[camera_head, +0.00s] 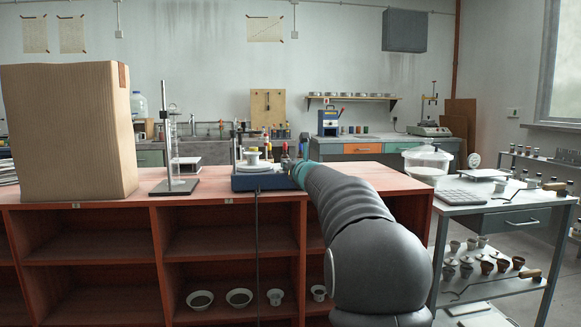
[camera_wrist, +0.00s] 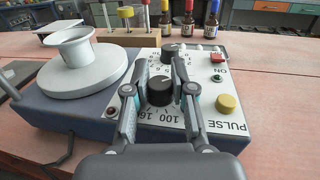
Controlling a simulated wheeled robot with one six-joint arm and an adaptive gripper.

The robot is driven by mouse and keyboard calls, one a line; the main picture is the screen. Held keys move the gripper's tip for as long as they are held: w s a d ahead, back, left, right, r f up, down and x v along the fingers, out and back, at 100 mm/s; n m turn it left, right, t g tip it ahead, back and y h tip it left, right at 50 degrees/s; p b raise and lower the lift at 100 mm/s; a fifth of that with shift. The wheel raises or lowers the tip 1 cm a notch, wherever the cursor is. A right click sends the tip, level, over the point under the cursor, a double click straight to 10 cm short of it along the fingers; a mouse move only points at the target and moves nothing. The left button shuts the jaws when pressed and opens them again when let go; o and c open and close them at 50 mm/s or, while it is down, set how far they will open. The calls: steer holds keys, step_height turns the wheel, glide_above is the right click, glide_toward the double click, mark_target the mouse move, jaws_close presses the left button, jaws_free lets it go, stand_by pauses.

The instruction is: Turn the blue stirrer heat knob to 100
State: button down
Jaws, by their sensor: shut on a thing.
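The blue stirrer (camera_head: 262,182) sits on the red bench top, with its white control panel (camera_wrist: 217,117) filling the middle of the wrist view. A black heat knob (camera_wrist: 160,91) stands on the panel, with printed numbers including 100 and 160 on its near side. My gripper (camera_wrist: 160,76) has one finger on each side of this knob and is shut on it. The knob's exact setting is too small to read. In the head view my arm mostly hides the gripper at the stirrer's right end.
A second black knob (camera_wrist: 171,52), a red switch (camera_wrist: 217,57) and a yellow button (camera_wrist: 226,103) are close by. A white cup (camera_wrist: 73,47) stands on the round plate (camera_wrist: 82,75). A wooden rack (camera_wrist: 128,39) and bottles stand behind. A cardboard box (camera_head: 68,130) is at left.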

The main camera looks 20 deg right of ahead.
steer(key=shift+a+f+b, duration=0.1)
steer(key=shift+b, duration=0.35)
steer(key=m+h+b, duration=0.1)
steer(key=h+b, duration=0.1)
steer(key=shift+f+b, duration=0.2)
steer(key=shift+b, duration=0.15)
steer(key=m+g+h+b, duration=0.1)
steer(key=m+h+b, duration=0.1)
steer(key=h+b, duration=0.1)
steer(key=shift+w+b, duration=0.1)
steer(key=shift+b, duration=0.35)
steer(key=m+g+h, duration=0.1)
steer(key=m+g+h+b, duration=0.1)
steer(key=h, duration=0.1)
steer(key=shift+r, duration=0.25)
steer(key=shift+r+m+g+h, duration=0.1)
steer(key=shift+m+g+h, duration=0.7)
steer(key=shift+m+h, duration=0.3)
steer(key=c, duration=0.9)
jaws_free()
steer(key=shift+c, duration=0.2)
